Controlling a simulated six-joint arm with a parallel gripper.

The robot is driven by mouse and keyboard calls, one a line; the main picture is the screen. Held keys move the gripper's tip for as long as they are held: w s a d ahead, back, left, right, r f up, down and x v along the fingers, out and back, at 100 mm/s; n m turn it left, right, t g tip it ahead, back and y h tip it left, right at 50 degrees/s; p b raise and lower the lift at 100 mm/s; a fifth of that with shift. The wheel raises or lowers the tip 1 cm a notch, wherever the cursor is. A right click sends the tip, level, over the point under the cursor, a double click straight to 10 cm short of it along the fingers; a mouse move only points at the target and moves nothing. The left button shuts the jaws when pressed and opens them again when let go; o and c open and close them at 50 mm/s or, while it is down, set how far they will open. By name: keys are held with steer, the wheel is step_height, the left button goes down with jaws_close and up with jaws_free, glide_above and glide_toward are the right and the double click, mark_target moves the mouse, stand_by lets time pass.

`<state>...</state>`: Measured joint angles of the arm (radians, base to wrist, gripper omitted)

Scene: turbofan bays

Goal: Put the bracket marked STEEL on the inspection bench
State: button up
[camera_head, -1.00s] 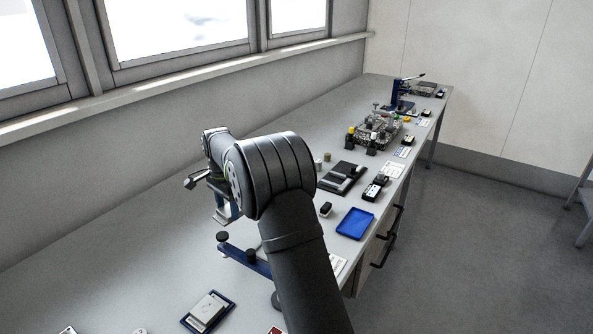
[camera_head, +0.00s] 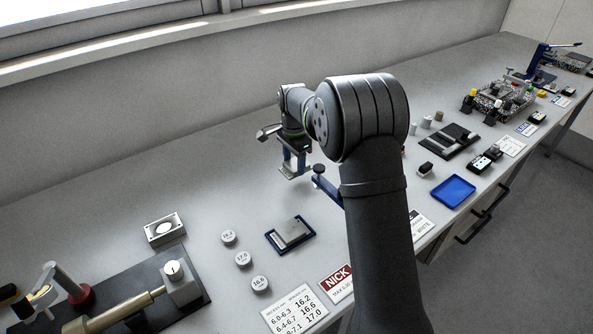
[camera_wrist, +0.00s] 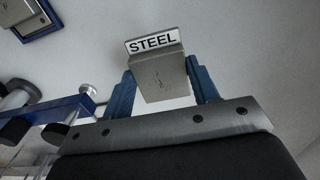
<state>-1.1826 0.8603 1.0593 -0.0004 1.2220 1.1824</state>
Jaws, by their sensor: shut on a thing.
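The bracket marked STEEL (camera_wrist: 157,72) is a grey metal piece with a black-on-white label, held between the blue fingers of my gripper (camera_wrist: 165,85) in the wrist view. In the head view my gripper (camera_head: 294,162) is over the grey bench (camera_head: 190,200), left of my arm link, with the bracket (camera_head: 290,171) at its fingertips. I cannot tell from these frames whether the bracket touches the bench. No label in view names an inspection bench.
A blue-edged tray (camera_head: 307,242) with a grey plate lies in front of my gripper. A blue bar with a dark knob (camera_head: 319,169) is close on the right. Round marked weights (camera_head: 242,259) and a dial fixture (camera_head: 172,272) stand at front left. A blue tray (camera_head: 453,191) is farther right.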

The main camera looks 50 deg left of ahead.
mark_target(294, 164)
steer(key=shift+f, duration=2.25)
steer(key=shift+f, duration=0.15)
steer(key=o, duration=1.3)
step_height(294, 164, up, 12)
steer(key=shift+r, duration=0.2)
